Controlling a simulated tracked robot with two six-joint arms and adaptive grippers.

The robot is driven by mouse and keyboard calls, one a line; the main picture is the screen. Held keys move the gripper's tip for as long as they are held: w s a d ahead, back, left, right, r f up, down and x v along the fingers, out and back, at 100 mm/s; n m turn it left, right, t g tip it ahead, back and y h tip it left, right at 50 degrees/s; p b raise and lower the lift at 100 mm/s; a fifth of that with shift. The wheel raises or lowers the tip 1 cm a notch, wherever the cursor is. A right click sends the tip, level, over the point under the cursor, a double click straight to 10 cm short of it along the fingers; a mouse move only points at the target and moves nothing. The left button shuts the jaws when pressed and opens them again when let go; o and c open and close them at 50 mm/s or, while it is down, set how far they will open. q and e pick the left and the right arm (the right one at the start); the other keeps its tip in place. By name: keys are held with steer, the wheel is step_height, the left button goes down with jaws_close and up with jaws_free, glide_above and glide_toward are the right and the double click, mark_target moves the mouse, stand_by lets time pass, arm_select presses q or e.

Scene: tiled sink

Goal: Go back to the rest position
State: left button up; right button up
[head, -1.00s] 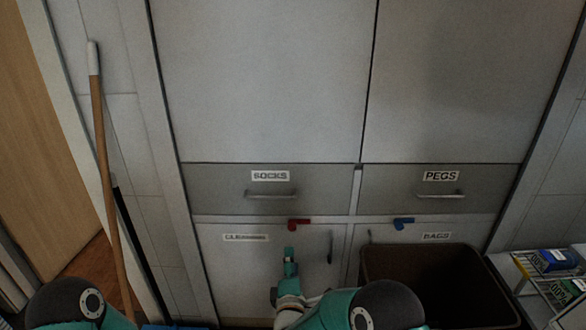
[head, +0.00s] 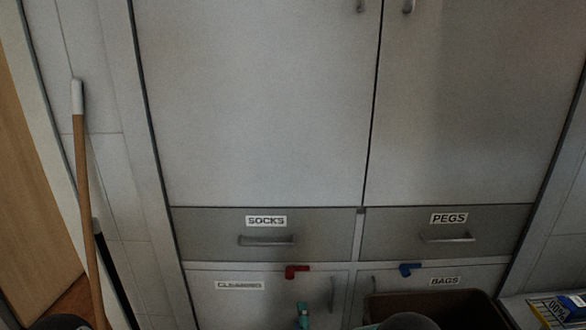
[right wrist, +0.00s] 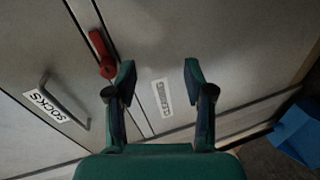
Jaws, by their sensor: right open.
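My right gripper (right wrist: 158,88) is open and empty in the right wrist view, with its two teal fingers apart in front of the cleaning cupboard door (right wrist: 180,75). In the head view only a small teal tip of my right gripper (head: 303,312) shows at the bottom, in front of the cleaning door (head: 220,305), below the red latch (head: 296,271). The red latch also shows left of the fingers in the right wrist view (right wrist: 102,54). My left gripper is in neither view.
The socks drawer (head: 265,240) and pegs drawer (head: 445,238) are shut. A blue latch (head: 411,269) sits above the bags door. A brown bin (head: 440,305) stands at the lower right. A wooden-handled pole (head: 88,210) leans at the left. A blue object (right wrist: 297,132) lies at the right wrist view's edge.

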steer(key=s+d+f+m+g+y, duration=0.1)
steer(key=s+d+f+m+g, duration=0.25)
steer(key=s+f, duration=0.25)
steer(key=s+d+f+m+g, duration=0.3)
steer(key=s+f+m+g, duration=0.1)
steer(key=s+f+m, duration=0.15)
steer(key=s+d+f+m+g+y, duration=0.15)
steer(key=s+m+g, duration=0.3)
steer(key=s, duration=0.65)
steer(key=s+d+f+m+g+y, duration=0.1)
steer(key=s+d+f+m+g, duration=0.15)
steer(key=s+m, duration=0.6)
step_height(320, 180, up, 24)
steer(key=s+n+p, duration=0.2)
steer(key=n+p, duration=0.1)
steer(key=p, duration=2.1)
steer(key=shift+s+a+r+p, duration=0.15)
steer(key=shift+a+r+p, duration=0.1)
steer(key=shift+p, duration=0.15)
steer(key=shift+d+h, duration=0.1)
steer(key=shift+h, duration=0.15)
